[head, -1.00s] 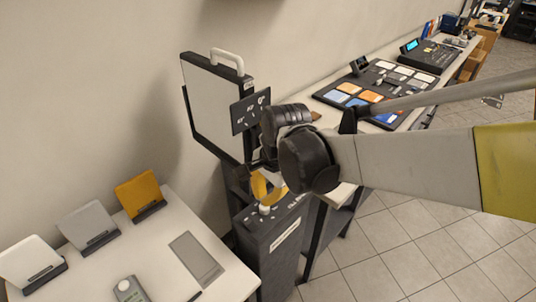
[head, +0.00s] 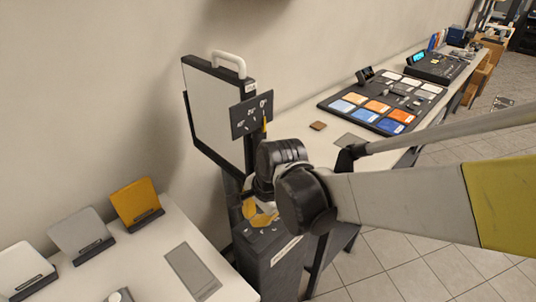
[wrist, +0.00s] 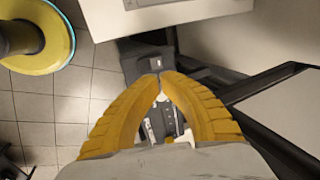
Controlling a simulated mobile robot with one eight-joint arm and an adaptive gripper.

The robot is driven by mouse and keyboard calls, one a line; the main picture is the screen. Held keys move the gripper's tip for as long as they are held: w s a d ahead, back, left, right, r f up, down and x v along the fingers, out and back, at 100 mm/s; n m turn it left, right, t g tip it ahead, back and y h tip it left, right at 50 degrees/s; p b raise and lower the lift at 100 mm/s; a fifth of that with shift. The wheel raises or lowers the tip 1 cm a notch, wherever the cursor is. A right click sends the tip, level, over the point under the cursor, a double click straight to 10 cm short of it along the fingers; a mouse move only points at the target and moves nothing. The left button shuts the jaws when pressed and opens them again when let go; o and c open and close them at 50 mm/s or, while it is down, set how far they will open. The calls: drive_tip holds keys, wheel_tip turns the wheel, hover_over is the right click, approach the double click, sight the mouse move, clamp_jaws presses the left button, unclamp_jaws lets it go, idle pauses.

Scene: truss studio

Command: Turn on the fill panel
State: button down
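The fill panel (head: 212,98) is a flat pale panel in a black frame with a white handle on top, standing upright near the wall. A dark plate with white markings (head: 251,114) is at its right edge, with a thin yellow piece (head: 264,123) beside it. Below stands a dark box (head: 268,262) with small controls on top, partly hidden by my gripper. My gripper (head: 260,218) is over the box top. In the wrist view, the yellow fingers (wrist: 161,75) come together at their tips, with nothing visible held. Small light parts show below between them; contact cannot be told.
A white table (head: 150,262) at the left holds a white, a grey and an orange tablet-like panel on stands. A long table (head: 300,112) at the right carries a dark tray of coloured swatches (head: 385,103). Tiled floor (head: 400,275) is open at the lower right.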

sight(247, 229)
drive_tip(key=b+x, duration=0.2)
drive_tip(key=x, duration=0.5)
drive_tip(key=shift+a+f+b, duration=0.1)
drive_tip(key=shift+f+b, duration=0.2)
drive_tip(key=shift+w+a+f+g+h, duration=0.25)
drive_tip(key=shift+f+g+h, duration=0.25)
drive_tip(key=shift+h, duration=0.1)
drive_tip(key=shift+r, duration=0.1)
drive_tip(key=shift+s+d, duration=0.1)
drive_tip(key=shift+d, duration=0.05)
drive_tip(key=shift+s+d+r, duration=0.25)
drive_tip(key=shift+s+d, duration=0.2)
drive_tip(key=shift+d, duration=0.05)
